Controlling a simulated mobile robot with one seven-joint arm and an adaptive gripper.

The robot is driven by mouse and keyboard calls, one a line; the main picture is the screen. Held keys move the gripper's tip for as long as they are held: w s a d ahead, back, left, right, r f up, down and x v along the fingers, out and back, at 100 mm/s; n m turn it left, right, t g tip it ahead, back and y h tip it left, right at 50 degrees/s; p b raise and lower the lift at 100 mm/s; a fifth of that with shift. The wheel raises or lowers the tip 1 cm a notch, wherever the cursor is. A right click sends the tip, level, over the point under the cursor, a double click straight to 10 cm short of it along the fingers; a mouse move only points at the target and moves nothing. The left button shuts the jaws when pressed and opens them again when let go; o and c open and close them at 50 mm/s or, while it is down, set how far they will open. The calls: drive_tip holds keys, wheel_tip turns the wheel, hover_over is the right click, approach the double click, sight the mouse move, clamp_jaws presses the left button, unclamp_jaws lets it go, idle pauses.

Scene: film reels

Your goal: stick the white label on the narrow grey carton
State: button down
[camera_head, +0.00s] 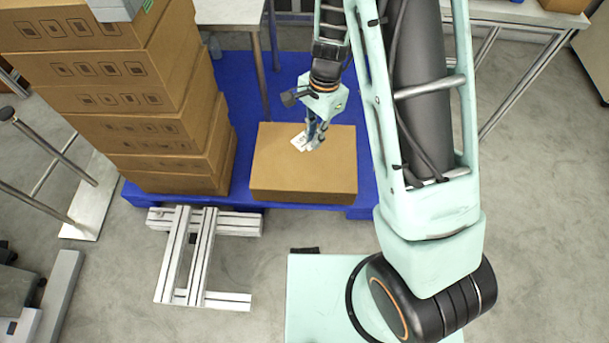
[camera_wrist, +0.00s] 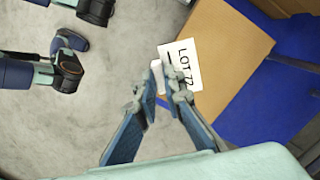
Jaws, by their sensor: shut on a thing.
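My gripper (camera_head: 315,134) hangs over the top of a single brown carton (camera_head: 285,182) on the blue pallet. It is shut on the white label (camera_head: 300,143), holding it by one edge. In the wrist view, the label (camera_wrist: 188,76) reads "LOT 77" and sits at the fingertips (camera_wrist: 164,76), overlapping the edge of the brown carton (camera_wrist: 226,42). I cannot tell whether the label touches the carton. No carton in view is clearly narrow and grey. A light grey item (camera_head: 112,10), cut off by the frame, is on the stack at top left.
A tall stack of brown cartons (camera_head: 150,155) stands left on the blue pallet (camera_head: 240,95). A metal profile frame (camera_head: 205,260) lies on the floor in front. A table (camera_head: 228,12) is behind and a trestle (camera_head: 95,195) at left. Grey floor lies open at right.

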drive_tip(key=s+a+f+m+b, duration=0.1)
drive_tip(key=f+m+b, duration=0.3)
drive_tip(key=f, duration=0.6)
drive_tip(key=s+a+f+m+t+b, duration=0.1)
drive_tip(key=s+f+m+b, duration=0.3)
drive_tip(key=f+b, duration=0.4)
wheel_tip(320, 180, down, 2)
drive_tip(key=shift+a+f+m, duration=0.15)
drive_tip(key=shift+a+m, duration=0.35)
drive_tip(key=w+f+b, duration=0.1)
drive_tip(key=w+f, duration=0.2)
drive_tip(key=w, duration=0.1)
drive_tip(key=w+f+b, duration=0.1)
drive_tip(key=w+f, duration=0.1)
drive_tip(key=w, duration=0.2)
drive_tip(key=w+f+b, duration=0.2)
drive_tip(key=w+f, duration=0.1)
drive_tip(key=w, duration=0.1)
drive_tip(key=shift+w+d+f, duration=0.25)
drive_tip(key=shift+w+f, duration=0.45)
drive_tip(key=shift+f, duration=0.05)
drive_tip(key=shift+w+f+b, duration=0.15)
drive_tip(key=shift+f+b, duration=0.15)
drive_tip(key=shift+f, duration=0.5)
drive_tip(key=shift+w+f+b, duration=0.15)
drive_tip(key=shift+f+b, duration=0.1)
drive_tip(key=shift+f, duration=0.5)
